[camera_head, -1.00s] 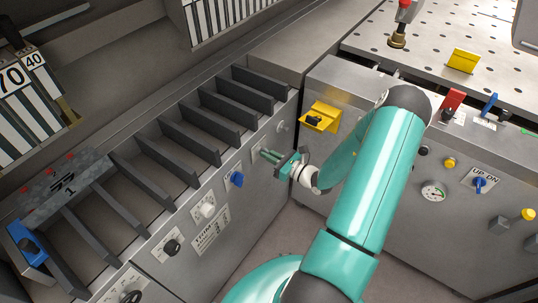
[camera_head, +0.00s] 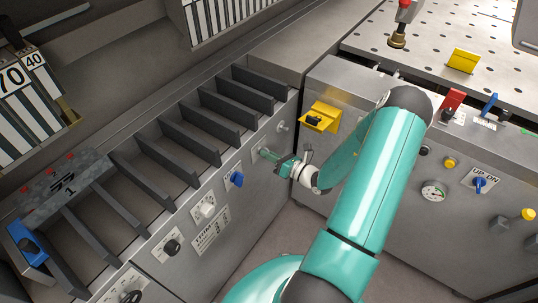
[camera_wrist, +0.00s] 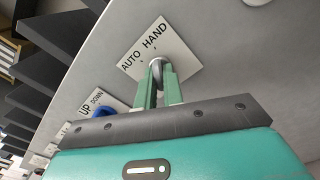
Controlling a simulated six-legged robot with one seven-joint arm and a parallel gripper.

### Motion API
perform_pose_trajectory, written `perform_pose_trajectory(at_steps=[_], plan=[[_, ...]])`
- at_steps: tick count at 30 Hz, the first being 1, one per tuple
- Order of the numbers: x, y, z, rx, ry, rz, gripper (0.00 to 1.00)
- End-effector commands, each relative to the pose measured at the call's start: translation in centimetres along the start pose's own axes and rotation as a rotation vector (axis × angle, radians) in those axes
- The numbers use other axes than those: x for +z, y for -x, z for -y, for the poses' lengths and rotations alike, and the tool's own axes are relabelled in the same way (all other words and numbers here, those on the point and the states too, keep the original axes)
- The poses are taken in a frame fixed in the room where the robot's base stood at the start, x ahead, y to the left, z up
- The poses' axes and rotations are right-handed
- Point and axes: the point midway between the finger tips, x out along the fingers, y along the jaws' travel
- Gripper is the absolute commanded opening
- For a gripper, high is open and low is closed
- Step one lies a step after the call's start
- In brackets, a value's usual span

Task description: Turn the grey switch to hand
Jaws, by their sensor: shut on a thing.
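The grey switch (camera_wrist: 157,66) sits on a white plate (camera_wrist: 160,48) marked AUTO and HAND in the wrist view. My gripper (camera_wrist: 158,78) is shut on the switch, with one green finger on each side of it. In the head view my gripper (camera_head: 268,155) reaches the front face of the left grey panel, near its right end. There the switch is hidden by the fingers or too small to make out. Which word the switch points to cannot be told for sure.
A blue switch (camera_head: 236,179) marked UP and DOWN sits just left of my gripper; it also shows in the wrist view (camera_wrist: 103,112). A white knob (camera_head: 207,210) and a black knob (camera_head: 172,246) lie further left. A yellow bracket (camera_head: 321,116) juts out on the right.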

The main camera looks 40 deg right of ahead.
Motion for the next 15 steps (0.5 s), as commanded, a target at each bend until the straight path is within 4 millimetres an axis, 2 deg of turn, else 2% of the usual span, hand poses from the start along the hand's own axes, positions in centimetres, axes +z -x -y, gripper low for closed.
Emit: perform_pose_trajectory(at_steps=[5,6,9,15], plan=[[-0.07,0.07,0.02,-0.002,-0.002,-0.001,0.0],[-0.07,0.07,0.02,-0.001,-0.002,-0.001,0.13],[-0.06,0.06,0.02,-0.001,-0.002,-0.001,0.31],[-0.03,0.03,0.01,-0.001,-0.001,0.0,0.31]])
